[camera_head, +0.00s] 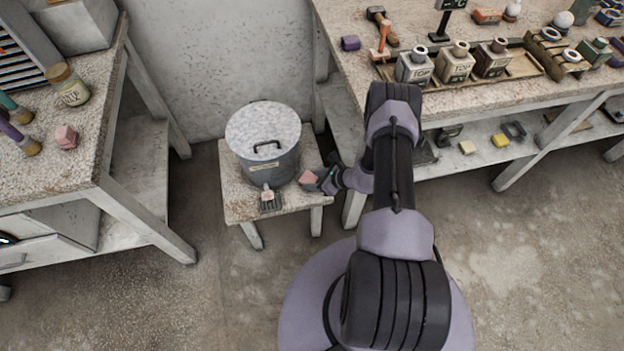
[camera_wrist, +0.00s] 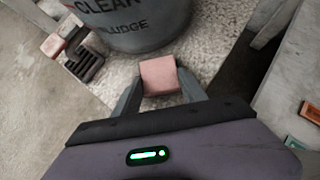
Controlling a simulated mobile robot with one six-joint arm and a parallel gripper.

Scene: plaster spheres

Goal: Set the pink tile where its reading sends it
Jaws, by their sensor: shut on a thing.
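My gripper (camera_head: 316,183) is at the right side of a small stool (camera_head: 232,200), low beside the lidded metal bucket (camera_head: 268,165). It is shut on the pink tile (camera_head: 307,177). In the wrist view the pink tile (camera_wrist: 161,74) sits between the two fingers, its upper face plain pink. Whether it touches the stool top or hangs just above it, I cannot tell. The bucket (camera_wrist: 135,25) shows the words "CLEAR" and "LUDGE", partly cut off. A dark slotted piece (camera_head: 270,206) with a pinkish block (camera_head: 267,195) by it lies at the bucket's front.
A left bench (camera_head: 95,165) holds a jar (camera_head: 68,86) and another pink block (camera_head: 66,138). The right bench (camera_head: 470,100) carries several labelled bottles (camera_head: 455,63) and tools. A yellow block (camera_head: 500,140) lies on its lower shelf. The floor before the stool is clear.

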